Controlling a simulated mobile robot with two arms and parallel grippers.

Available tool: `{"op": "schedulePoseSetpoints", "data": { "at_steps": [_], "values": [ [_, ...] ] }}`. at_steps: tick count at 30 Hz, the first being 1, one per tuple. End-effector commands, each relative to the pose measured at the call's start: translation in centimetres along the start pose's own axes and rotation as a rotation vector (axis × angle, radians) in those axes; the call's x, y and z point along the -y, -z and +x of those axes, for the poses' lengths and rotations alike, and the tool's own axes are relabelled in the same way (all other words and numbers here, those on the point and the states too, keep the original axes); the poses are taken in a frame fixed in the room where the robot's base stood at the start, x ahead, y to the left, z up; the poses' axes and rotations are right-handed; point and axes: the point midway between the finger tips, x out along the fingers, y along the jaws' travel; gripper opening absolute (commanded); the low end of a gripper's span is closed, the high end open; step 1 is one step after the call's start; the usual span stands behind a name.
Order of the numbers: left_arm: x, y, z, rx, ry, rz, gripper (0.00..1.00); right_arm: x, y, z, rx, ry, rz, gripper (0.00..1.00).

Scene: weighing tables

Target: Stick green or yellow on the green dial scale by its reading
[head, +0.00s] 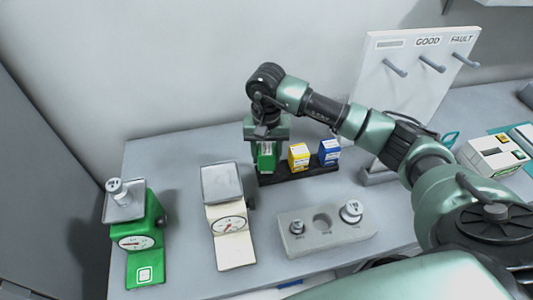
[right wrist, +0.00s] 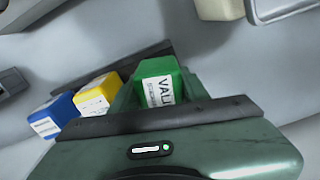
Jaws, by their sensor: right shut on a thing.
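The green dial scale (head: 146,262) stands at the left of the table with a metal weight (head: 117,190) on its pan. Its dial (head: 136,243) faces me, but the reading is too small to tell. My right gripper (head: 266,142) points down over the left end of a black rack (head: 291,178). It is shut on a green sticker block (head: 266,159), which also shows in the right wrist view (right wrist: 158,84). I cannot tell whether the block is clear of the rack. The yellow block (head: 299,157) and a blue block (head: 329,152) stand in the rack. My left gripper is out of view.
A cream dial scale (head: 233,249) with an empty pan stands right of the green one. A grey weight holder (head: 341,233) has two weights and one empty hole. A white pegboard (head: 385,95) with GOOD and FAULT labels stands behind my right arm. A cream device (head: 490,157) sits at right.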

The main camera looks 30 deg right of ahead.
Motion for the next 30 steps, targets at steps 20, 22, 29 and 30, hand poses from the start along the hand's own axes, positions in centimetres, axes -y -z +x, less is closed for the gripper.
{"op": "schedulePoseSetpoints", "data": {
  "at_steps": [20, 22, 29, 30],
  "values": [
    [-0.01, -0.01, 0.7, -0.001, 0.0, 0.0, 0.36, 0.06, -0.07, -0.06, -0.001, 0.0, 0.0, 0.13],
    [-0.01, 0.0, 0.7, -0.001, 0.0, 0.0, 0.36, 0.06, -0.06, -0.07, -0.001, 0.0, 0.0, 0.13],
    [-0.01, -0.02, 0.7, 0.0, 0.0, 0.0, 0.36, 0.05, -0.06, -0.06, -0.001, 0.0, 0.0, 0.13],
    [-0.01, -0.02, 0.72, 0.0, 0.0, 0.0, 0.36, 0.05, -0.06, -0.05, -0.001, 0.0, 0.0, 0.13]
  ]
}}
